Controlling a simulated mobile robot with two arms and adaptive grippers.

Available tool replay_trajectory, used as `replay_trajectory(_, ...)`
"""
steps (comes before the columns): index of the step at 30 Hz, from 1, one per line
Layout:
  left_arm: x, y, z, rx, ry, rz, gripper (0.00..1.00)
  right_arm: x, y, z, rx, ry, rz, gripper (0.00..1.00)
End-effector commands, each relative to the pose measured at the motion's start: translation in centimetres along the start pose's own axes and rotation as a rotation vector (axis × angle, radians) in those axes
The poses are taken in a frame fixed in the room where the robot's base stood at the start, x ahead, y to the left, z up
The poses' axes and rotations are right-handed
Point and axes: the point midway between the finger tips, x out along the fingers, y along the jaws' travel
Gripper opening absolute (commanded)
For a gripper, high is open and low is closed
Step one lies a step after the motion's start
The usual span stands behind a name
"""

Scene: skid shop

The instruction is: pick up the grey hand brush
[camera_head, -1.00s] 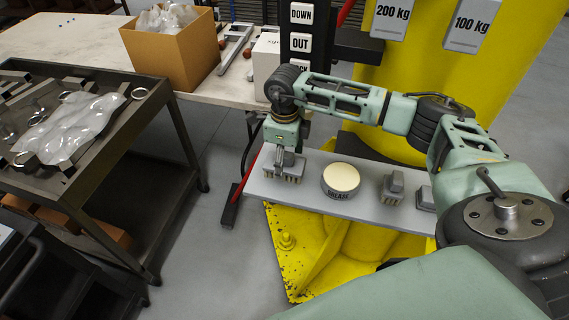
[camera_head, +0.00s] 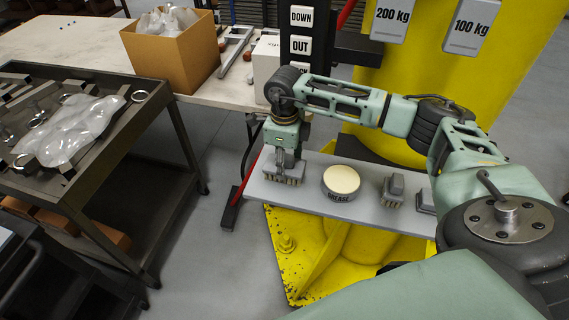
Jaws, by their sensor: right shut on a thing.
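The grey hand brush (camera_head: 284,176) stands bristles down at the left end of a narrow grey shelf (camera_head: 315,202). My right gripper (camera_head: 284,160) points straight down over it and is shut on its upper part. The brush looks to be on or just above the shelf; I cannot tell if there is a gap. The gripper's fingers hide part of the brush top. My left gripper is not in view.
A round grease tin (camera_head: 340,182) stands just right of the brush. A second, smaller brush (camera_head: 394,190) and another grey item (camera_head: 425,200) stand farther right. A yellow column (camera_head: 440,90) rises behind the shelf.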

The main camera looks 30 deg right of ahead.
Motion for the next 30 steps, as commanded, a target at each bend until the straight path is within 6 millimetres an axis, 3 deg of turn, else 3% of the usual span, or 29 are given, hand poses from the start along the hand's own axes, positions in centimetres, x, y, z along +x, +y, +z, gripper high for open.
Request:
replay_trajectory(5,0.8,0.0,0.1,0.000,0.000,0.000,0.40,-1.3,-0.1,0.1,0.000,-0.005,-0.004,0.19)
replay_trajectory(9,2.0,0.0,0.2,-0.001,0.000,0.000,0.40,-3.9,-0.1,0.1,-0.002,-0.007,-0.006,0.19)
replay_trajectory(21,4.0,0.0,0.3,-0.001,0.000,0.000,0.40,-8.4,6.2,-4.8,-0.002,-0.003,-0.003,0.19)
replay_trajectory(30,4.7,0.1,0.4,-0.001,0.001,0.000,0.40,-10.6,8.9,-6.9,0.000,-0.002,-0.001,0.19)
